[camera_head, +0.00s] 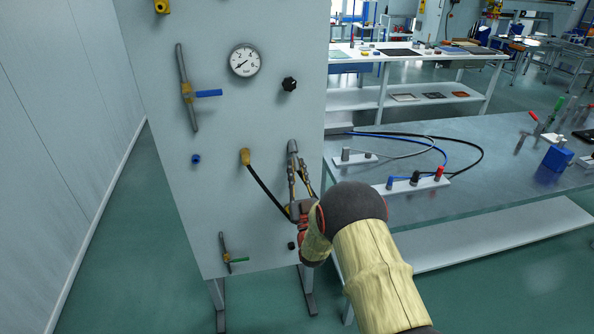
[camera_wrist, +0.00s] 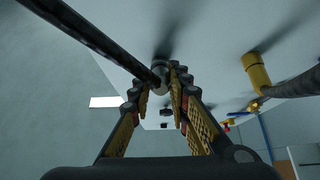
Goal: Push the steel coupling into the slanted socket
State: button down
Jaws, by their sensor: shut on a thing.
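My gripper (camera_head: 297,180) is shut on the steel coupling, close to the lower right of the grey panel (camera_head: 225,125). In the wrist view, the coupling (camera_wrist: 160,74) shows as a short grey cylinder between the fingertips, with a thick black hose (camera_wrist: 95,36) running off to the upper left. In the head view, a slanted grey metal cylinder (camera_head: 292,147) stands just above the fingertips. I cannot tell there where the coupling ends and the slanted socket begins, or how deep it sits.
The panel carries a gauge (camera_head: 244,61), a black knob (camera_head: 289,84), a blue-handled valve (camera_head: 207,93), a yellow hose fitting (camera_head: 245,157) and a green-handled valve (camera_head: 238,260). A steel bench (camera_head: 470,150) with cables and connector blocks stands at right.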

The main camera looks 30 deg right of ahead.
jog(key=shift+x, duration=0.8)
jog(key=c, duration=1.6)
grip_release()
jog(key=shift+s, duration=0.1)
